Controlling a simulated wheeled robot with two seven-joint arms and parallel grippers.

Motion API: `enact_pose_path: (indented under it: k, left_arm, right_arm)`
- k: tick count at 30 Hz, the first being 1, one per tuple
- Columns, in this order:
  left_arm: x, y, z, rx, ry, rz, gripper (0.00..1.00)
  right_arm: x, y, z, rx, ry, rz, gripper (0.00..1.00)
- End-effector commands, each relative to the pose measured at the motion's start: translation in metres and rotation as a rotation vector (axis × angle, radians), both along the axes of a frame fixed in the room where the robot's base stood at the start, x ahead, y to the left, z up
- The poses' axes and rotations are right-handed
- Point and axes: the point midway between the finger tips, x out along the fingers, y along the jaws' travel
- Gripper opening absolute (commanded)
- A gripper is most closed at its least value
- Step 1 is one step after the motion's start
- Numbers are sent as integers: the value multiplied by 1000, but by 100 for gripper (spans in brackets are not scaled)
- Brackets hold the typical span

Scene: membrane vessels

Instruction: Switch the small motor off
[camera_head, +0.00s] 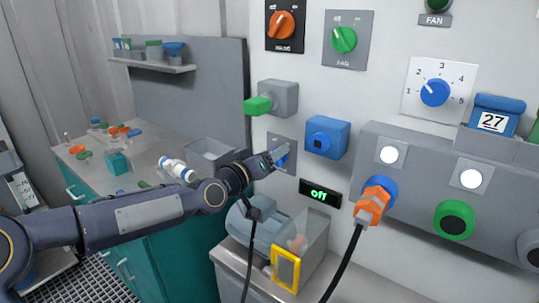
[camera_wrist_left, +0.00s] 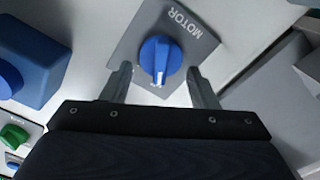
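The motor switch is a grey plate lettered MOTOR with a blue knob (camera_wrist_left: 160,61). In the head view the blue knob (camera_head: 282,155) is partly hidden by my gripper. My left gripper (camera_wrist_left: 159,72) is open, with one finger on each side of the knob. Gaps show between the fingers and the knob. In the head view my left gripper (camera_head: 276,158) reaches the plate from the left. A grey-blue motor (camera_head: 257,228) lies on a stand below. My right gripper is out of view.
A blue box (camera_head: 326,138) is just right of the switch, and a grey box with a green handle (camera_head: 259,105) is above. An orange plug (camera_head: 373,203) with a black cable sits at right. A bench (camera_head: 135,160) with small items is at left.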

Motion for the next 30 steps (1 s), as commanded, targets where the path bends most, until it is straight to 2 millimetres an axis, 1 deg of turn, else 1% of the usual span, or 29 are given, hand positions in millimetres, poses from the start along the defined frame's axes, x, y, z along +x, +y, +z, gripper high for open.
enact_pose_path:
  k: [8, 11, 14, 21, 25, 30]
  left_arm:
    - [0, 0, 1, 0, -4, 2, 60]
    - [-2, 4, 1, -1, -4, 3, 60]
    - [-12, 12, 0, 0, -4, 6, 60]
    - [-45, 36, -1, 2, -4, 7, 60]
    - [-55, 43, 0, 0, -2, 5, 60]
    - [-62, 46, 1, 0, -3, 2, 60]
  right_arm:
    - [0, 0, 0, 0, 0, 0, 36]
    - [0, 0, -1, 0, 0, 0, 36]
    - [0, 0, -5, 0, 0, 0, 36]
    - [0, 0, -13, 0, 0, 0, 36]
    - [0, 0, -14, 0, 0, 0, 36]
    - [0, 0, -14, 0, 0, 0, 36]
